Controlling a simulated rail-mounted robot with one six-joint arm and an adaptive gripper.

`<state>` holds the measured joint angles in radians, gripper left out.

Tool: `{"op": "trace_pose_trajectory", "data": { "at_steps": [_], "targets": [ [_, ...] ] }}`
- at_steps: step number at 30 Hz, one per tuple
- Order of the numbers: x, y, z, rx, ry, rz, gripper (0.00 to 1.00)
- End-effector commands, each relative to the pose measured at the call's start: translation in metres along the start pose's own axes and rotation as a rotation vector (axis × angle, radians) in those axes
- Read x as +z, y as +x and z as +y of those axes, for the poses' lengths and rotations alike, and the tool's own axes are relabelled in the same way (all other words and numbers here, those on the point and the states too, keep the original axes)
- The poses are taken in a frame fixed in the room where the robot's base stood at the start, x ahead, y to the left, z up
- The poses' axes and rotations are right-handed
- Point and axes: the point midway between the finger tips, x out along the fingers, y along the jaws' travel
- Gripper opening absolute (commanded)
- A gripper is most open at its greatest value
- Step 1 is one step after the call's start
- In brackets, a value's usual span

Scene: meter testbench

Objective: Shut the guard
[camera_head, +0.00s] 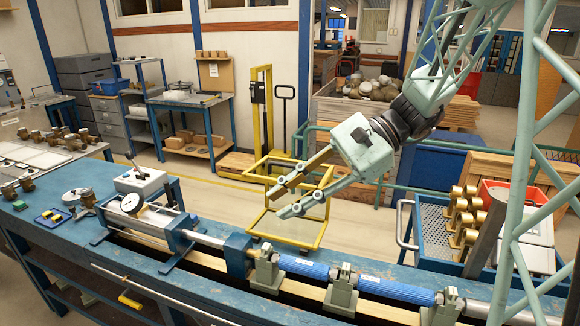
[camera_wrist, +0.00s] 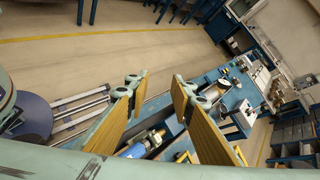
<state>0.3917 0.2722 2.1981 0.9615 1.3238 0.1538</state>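I cannot clearly tell which part is the guard. A long thin rail (camera_head: 165,291) with a yellow handle (camera_head: 130,301) runs along the front of the blue testbench (camera_head: 200,287) in the head view and may belong to it. My gripper (camera_head: 278,202) is open and empty, held in the air above and behind the bench's pipe line, apart from the rail. In the wrist view my gripper (camera_wrist: 159,86) shows two spread fingers with tan pads and nothing between them. The rail and handle cannot be made out in the wrist view.
Blue pipe sections (camera_head: 395,289) rest in grey-green clamps (camera_head: 341,291) along the bench. A dial gauge (camera_head: 131,203) and a white box (camera_head: 140,181) stand at its left. A yellow tubular frame (camera_head: 318,246) stands behind it. A blue cart (camera_head: 433,249) with brass parts is at right.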

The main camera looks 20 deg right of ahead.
Motion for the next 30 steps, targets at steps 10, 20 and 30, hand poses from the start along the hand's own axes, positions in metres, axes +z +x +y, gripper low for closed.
{"op": "trace_pose_trajectory", "data": {
  "at_steps": [10,20,30],
  "targets": [
    [-0.045,-0.015,-0.042,-0.138,0.142,-0.094,0.22],
    [-0.095,-0.036,-0.077,-0.275,0.266,-0.180,0.22],
    [-0.156,-0.064,-0.105,-0.426,0.384,-0.263,0.22]
  ]
}}
